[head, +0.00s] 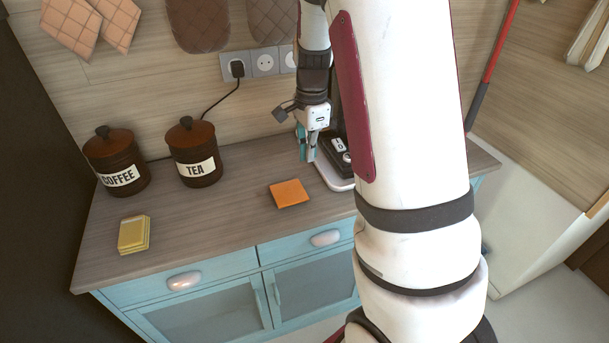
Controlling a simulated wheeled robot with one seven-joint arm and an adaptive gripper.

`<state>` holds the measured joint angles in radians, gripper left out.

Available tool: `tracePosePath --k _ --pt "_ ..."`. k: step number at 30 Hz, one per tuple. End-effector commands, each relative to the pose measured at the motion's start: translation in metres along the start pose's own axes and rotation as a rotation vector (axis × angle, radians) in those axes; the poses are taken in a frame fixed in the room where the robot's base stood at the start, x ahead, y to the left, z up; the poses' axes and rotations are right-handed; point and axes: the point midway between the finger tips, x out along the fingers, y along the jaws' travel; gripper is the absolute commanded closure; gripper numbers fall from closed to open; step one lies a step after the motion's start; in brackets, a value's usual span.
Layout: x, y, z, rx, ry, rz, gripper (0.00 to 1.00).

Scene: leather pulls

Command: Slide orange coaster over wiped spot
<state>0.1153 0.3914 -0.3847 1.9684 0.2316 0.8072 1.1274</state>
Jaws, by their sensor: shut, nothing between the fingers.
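The orange coaster (289,193) is a flat square lying on the wooden countertop (225,218), near the front edge right of the middle. My gripper (306,158) points down behind the coaster and slightly to its right, with its fingers together and nothing between them. It appears apart from the coaster. I cannot make out a wiped spot on the wood. A yellow sponge-like block (134,234) lies at the left front of the counter.
Brown jars marked COFFEE (117,163) and TEA (194,155) stand at the back left. A black and white appliance (337,165) stands just right of my gripper, partly hidden by my arm. The counter between the yellow block and the coaster is clear.

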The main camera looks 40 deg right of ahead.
Motion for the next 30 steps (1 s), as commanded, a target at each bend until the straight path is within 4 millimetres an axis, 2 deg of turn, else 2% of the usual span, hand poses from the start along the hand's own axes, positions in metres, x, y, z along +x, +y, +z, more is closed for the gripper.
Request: tracePosePath --k 1,6,11,22,30 --pt "0.008 -0.003 -0.006 0.036 0.008 0.011 1.00" --pt "0.020 -0.006 -0.016 0.096 0.019 0.020 1.00" --pt "0.036 -0.006 -0.016 0.099 0.019 0.022 1.00" --pt "0.097 -0.004 -0.017 0.097 0.019 0.022 1.00" --pt "0.116 -0.005 -0.017 0.095 0.020 0.018 1.00"
